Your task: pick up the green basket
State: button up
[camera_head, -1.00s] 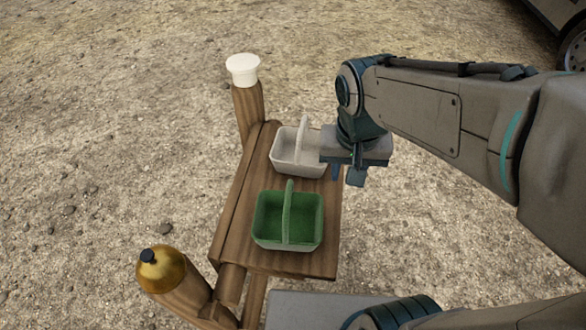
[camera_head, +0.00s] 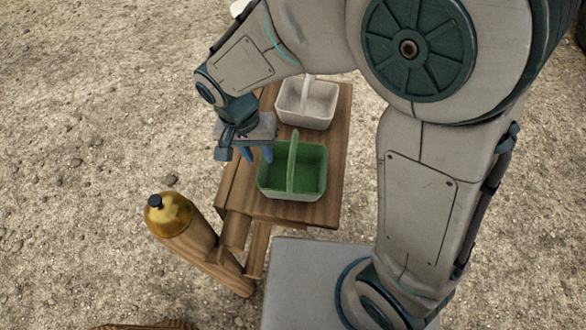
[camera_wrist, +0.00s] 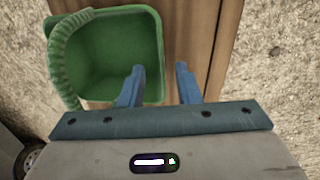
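The green basket (camera_head: 310,183) stands upright on a wooden bench, its arched handle rising over the middle. It also shows in the wrist view (camera_wrist: 108,50), left of centre, with the ribbed handle along its left side. My gripper (camera_head: 257,155) is at the basket's left side in the head view, above the bench and near the rim. In the wrist view my gripper (camera_wrist: 160,80) is open and empty, its two blue fingers apart. The left finger overlaps the basket's right edge in the picture; the right finger is over bare wood. I cannot tell whether they touch.
A whitish basket (camera_head: 307,104) stands behind the green one on the wooden bench (camera_head: 300,213). A golden bottle (camera_head: 170,216) with a dark cap stands on a wooden post at front left. A white object (camera_head: 238,8) is partly hidden at the top. Gravelly ground surrounds the bench.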

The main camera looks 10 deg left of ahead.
aim_at(263, 169)
jog(key=shift+d+f, duration=0.2)
jog(key=shift+f, duration=1.45)
jog(key=shift+d+f, duration=0.2)
jog(key=shift+f, duration=1.45)
grip_shut()
